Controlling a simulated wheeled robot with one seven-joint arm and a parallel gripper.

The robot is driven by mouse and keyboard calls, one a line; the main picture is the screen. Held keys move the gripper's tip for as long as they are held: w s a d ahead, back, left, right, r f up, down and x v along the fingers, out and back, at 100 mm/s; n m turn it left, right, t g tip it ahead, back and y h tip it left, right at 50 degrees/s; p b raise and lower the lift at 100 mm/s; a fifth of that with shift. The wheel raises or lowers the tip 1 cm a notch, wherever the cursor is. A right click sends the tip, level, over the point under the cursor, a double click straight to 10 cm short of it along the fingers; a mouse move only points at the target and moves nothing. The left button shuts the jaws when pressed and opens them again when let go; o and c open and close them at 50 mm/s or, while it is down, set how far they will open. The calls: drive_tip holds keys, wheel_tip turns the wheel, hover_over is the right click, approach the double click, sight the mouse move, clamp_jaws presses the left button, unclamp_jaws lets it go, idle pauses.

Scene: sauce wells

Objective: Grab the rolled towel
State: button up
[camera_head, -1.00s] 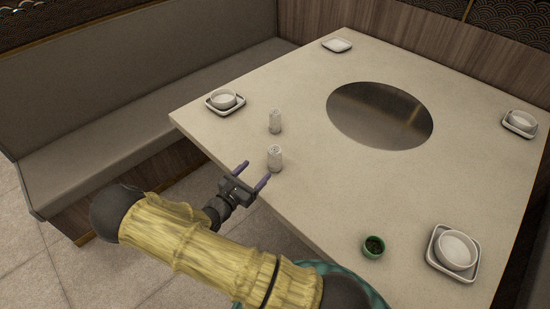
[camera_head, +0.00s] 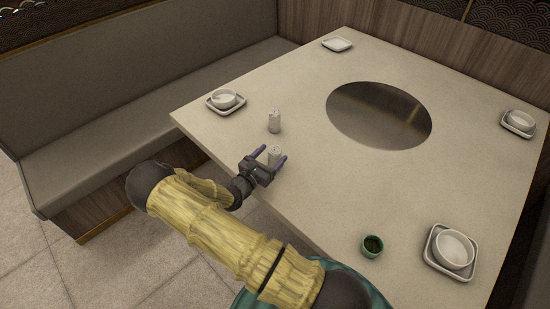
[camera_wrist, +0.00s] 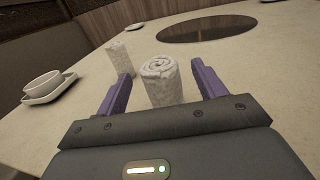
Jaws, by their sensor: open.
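A white rolled towel (camera_head: 274,152) stands upright near the table's front left edge. In the wrist view the near rolled towel (camera_wrist: 160,80) shows its spiral top and stands between the two purple fingers. My gripper (camera_head: 270,156) is open, with one finger on each side of this towel. In the head view the gripper partly hides the towel's lower part. A second rolled towel (camera_head: 274,121) stands upright farther back. It also shows in the wrist view (camera_wrist: 120,59), beyond the left finger. I cannot tell whether a finger touches the near towel.
A bowl on a square plate (camera_head: 225,101) stands at the table's left corner. A green cup (camera_head: 372,246) and another bowl on a plate (camera_head: 450,250) are at the right front. A round dark metal plate (camera_head: 379,115) is set into the table (camera_head: 330,190).

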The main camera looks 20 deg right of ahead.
drive_tip(key=x, duration=0.3)
idle(0.5)
drive_tip(key=c, duration=1.1)
